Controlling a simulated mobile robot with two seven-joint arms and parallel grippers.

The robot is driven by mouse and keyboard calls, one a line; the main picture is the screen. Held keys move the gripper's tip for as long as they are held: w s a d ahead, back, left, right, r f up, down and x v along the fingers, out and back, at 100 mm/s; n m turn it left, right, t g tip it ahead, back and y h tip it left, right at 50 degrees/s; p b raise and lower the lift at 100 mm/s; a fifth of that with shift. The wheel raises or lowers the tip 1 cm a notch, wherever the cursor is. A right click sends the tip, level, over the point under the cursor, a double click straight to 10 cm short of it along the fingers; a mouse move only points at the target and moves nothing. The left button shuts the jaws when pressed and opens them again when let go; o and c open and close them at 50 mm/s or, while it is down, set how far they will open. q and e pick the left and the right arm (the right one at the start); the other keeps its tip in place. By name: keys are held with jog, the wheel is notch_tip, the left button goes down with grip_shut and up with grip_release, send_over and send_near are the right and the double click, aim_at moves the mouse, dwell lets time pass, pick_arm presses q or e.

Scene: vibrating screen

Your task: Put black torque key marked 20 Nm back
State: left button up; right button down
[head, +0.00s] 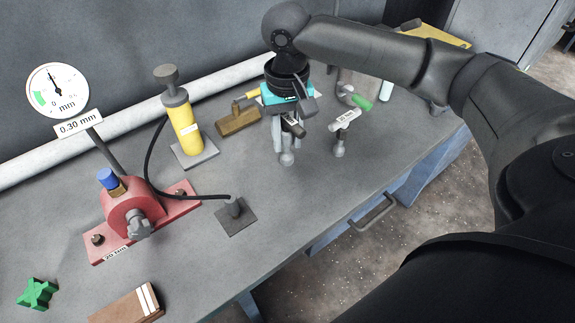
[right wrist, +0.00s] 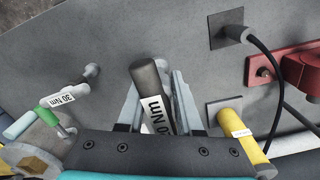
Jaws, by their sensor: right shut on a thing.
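My right gripper (head: 285,145) is above the bench and shut on a black torque key. In the right wrist view the key (right wrist: 146,78) stands between the two fingers (right wrist: 158,95). Its white label shows "0 Nm"; the first digit is hidden. In the head view the key (head: 293,125) is mostly hidden by the gripper. Another key with a white label (head: 346,117) stands just right of the gripper; its label looks like "30 Nm" in the right wrist view (right wrist: 62,98). My left gripper is not in view.
A red clamp fixture (head: 150,205) with a torque label stands at the left. A yellow cylinder (head: 183,120), a brown block (head: 238,120), a green-handled tool (head: 360,101) and a small dark plate with a cable post (head: 235,212) are nearby. The front middle of the bench (head: 290,215) is clear.

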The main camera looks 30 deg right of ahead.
aim_at(287, 118)
notch_tip(287, 118, down, 3)
jog(key=shift+r, duration=0.15)
notch_tip(287, 118, down, 5)
jog(key=shift+f+b, duration=0.1)
jog(key=shift+b, duration=0.7)
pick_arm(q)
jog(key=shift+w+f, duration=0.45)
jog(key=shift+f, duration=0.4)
pick_arm(e)
jog(key=c, duration=1)
grip_release()
jog(key=o, duration=0.4)
pick_arm(q)
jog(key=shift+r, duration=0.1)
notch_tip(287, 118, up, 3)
jog(key=p, duration=0.3)
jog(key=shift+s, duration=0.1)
pick_arm(e)
notch_tip(287, 118, up, 12)
jog(key=shift+w+r, duration=0.1)
